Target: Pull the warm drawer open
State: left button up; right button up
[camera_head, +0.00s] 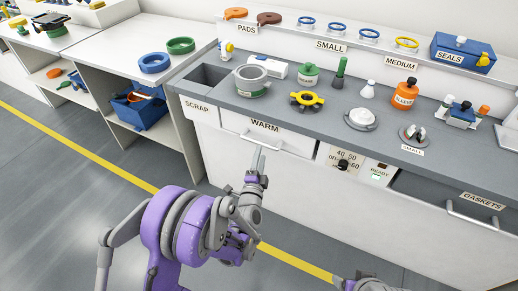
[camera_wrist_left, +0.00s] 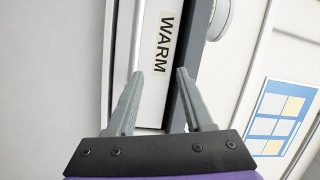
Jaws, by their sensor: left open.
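The warm drawer (camera_head: 296,142) is a white front below the grey counter edge, labelled WARM. It looks shut, and a thin pale handle bar (camera_head: 280,149) runs across it below the label. My left gripper (camera_head: 259,162) is in front of the drawer, near the handle, with its fingers pointing at it. In the left wrist view the gripper (camera_wrist_left: 160,73) is open, with a finger on each side below the WARM label (camera_wrist_left: 166,43). Nothing shows held between the fingers. I cannot tell whether they touch the handle. My right gripper's fingers are not in view.
The SCRAP bin (camera_head: 200,76) is left of the drawer. A knob panel (camera_head: 343,163) and the GASKETS drawer (camera_head: 480,212) are on its right. A grey pot (camera_head: 252,82) and several small parts stand on the counter above. The floor in front is clear.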

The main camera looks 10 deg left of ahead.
aim_at(259, 142)
pick_arm(q)
notch_tip(259, 142, down, 6)
jog(key=a+m+t+y+b, duration=0.1)
jog(key=y, duration=0.1)
jog(key=w, duration=0.3)
jog(key=w+a+r, duration=0.1)
jog(key=w, duration=0.2)
jog(key=w+r, duration=0.1)
jog(key=w, duration=0.3)
jog(key=shift+w+a, duration=0.1)
jog(key=shift+a, duration=0.15)
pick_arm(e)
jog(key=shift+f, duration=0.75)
pick_arm(q)
jog(key=shift+c, duration=0.4)
grip_shut()
